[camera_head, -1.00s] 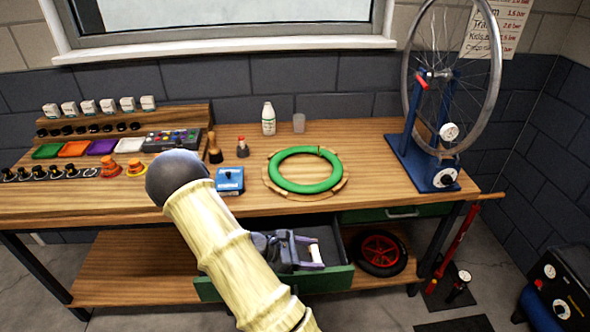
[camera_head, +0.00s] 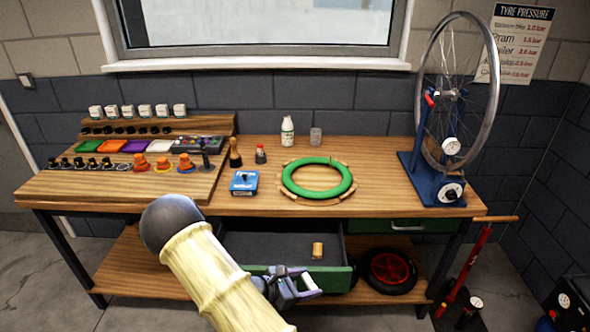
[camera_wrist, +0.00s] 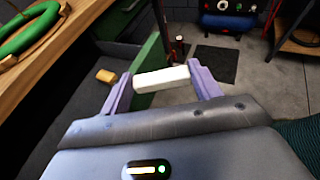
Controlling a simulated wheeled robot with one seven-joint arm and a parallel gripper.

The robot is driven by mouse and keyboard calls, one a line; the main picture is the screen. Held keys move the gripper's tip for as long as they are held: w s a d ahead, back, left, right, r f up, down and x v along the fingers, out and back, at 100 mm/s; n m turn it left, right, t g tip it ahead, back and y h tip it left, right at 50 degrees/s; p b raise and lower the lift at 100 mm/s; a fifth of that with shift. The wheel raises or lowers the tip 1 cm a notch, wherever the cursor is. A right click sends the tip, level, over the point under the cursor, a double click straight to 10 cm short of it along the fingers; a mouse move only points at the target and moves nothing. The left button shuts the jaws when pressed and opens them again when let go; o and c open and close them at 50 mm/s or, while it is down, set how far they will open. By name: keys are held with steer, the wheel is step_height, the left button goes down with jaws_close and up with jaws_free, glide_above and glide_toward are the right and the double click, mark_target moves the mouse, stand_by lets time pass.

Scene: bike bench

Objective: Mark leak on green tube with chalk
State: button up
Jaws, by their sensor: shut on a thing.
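The green tube (camera_head: 318,179) lies as a ring on a wooden cradle on the bench top, with a small dark mark or stem at its far side. Part of it shows at the upper left of the wrist view (camera_wrist: 28,32). My gripper (camera_head: 296,278) is in front of the open drawer, below bench height. It is shut on a white stick of chalk (camera_wrist: 161,79), held crosswise between its two purple fingers. The chalk also shows in the head view (camera_head: 312,287). I cannot make out a leak on the tube.
The open green-fronted drawer (camera_head: 335,279) holds a small yellowish block (camera_head: 318,251). The wheel stand (camera_head: 432,180) is at the right. A red pump (camera_head: 470,265) stands on the floor.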

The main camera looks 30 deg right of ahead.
steer(key=w+a+f+n+t+y+b, duration=0.1)
steer(key=a+f+n+t, duration=0.3)
steer(key=a, duration=0.4)
steer(key=w+a+f+n+t+y+b, duration=0.1)
steer(key=w+a+f+n+t, duration=0.3)
steer(key=a, duration=0.4)
steer(key=shift+a+t+y, duration=0.15)
steer(key=shift+t+y, duration=0.45)
steer(key=shift+a, duration=0.1)
